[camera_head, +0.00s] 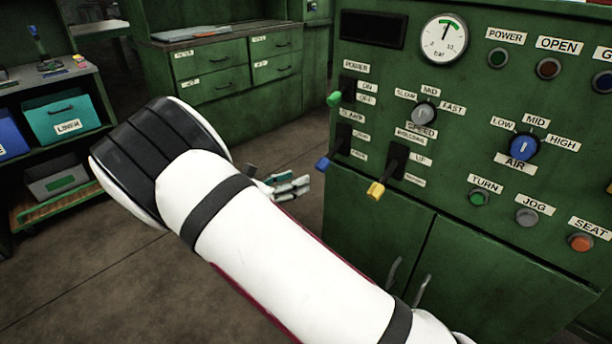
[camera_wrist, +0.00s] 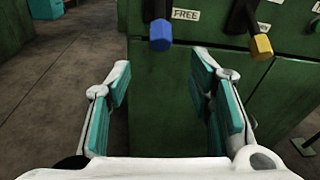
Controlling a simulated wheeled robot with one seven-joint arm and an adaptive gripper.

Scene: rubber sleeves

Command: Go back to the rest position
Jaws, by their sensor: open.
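My gripper (camera_wrist: 165,95) is open and empty in the wrist view, with its teal-padded fingers spread wide in front of the green control cabinet (camera_wrist: 165,75). In the head view my white arm crosses the middle of the picture. The gripper (camera_head: 290,186) shows only in part behind the arm, just left of the cabinet (camera_head: 365,225). Above the fingers in the wrist view are a blue-tipped lever (camera_wrist: 161,36) and a yellow-tipped lever (camera_wrist: 261,46). Both levers stand apart from the fingers.
The panel carries a gauge (camera_head: 444,39), a blue AIR knob (camera_head: 524,146) and several buttons. A green-tipped lever (camera_head: 334,98) sticks out at its left. A shelf with bins (camera_head: 68,120) stands at left, a drawer unit (camera_head: 225,75) behind. The floor (camera_head: 110,285) between is clear.

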